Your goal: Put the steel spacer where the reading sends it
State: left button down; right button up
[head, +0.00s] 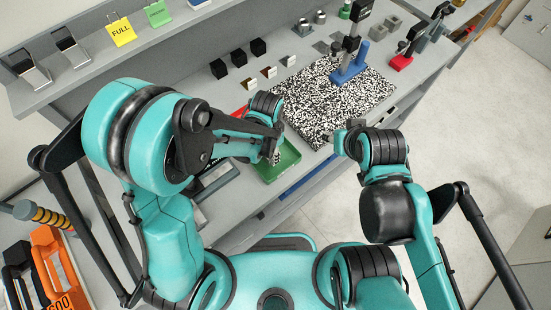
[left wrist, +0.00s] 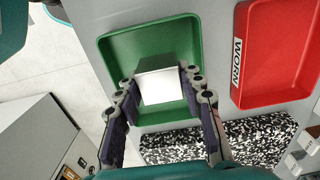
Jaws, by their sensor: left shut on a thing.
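The steel spacer (left wrist: 162,82) is a bright, silvery block in the left wrist view. My left gripper (left wrist: 158,85) is shut on it, with one finger on each side. Spacer and fingers are over the green tray (left wrist: 110,48), and the gap between spacer and tray floor cannot be judged. In the head view my left gripper (head: 273,148) is at the green tray (head: 290,160), hiding part of it. My right gripper (head: 339,138) is beside the speckled plate's near edge; its jaw opening is unclear. A gauge stand with a blue base (head: 350,68) stands on the plate; no reading is legible.
A red tray (left wrist: 275,60) labelled WORN is beside the green one. The speckled plate (head: 320,100) borders the trays. Black blocks (head: 239,57) and small metal pieces (head: 288,60) stand behind. A red-based stand (head: 401,62) is at the right.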

pick_arm(q)
jog(key=shift+f, duration=0.15)
jog(key=c, duration=0.9)
grip_release()
notch_tip(320, 180, up, 12)
jog(key=s+a+f+n+t+b, duration=0.1)
jog(key=a+n+t+b, duration=0.1)
jog(key=a, duration=0.4)
jog(key=s+a+f+n+t+b, duration=0.1)
jog(key=s+a+n+t+b, duration=0.1)
jog(key=a+n+b, duration=0.3)
jog(key=s+a+f+n+t+b, duration=0.2)
jog(key=a+n+t+b, duration=0.1)
jog(key=a, duration=0.4)
jog(key=shift+s+n, duration=0.1)
jog(key=shift+n, duration=0.3)
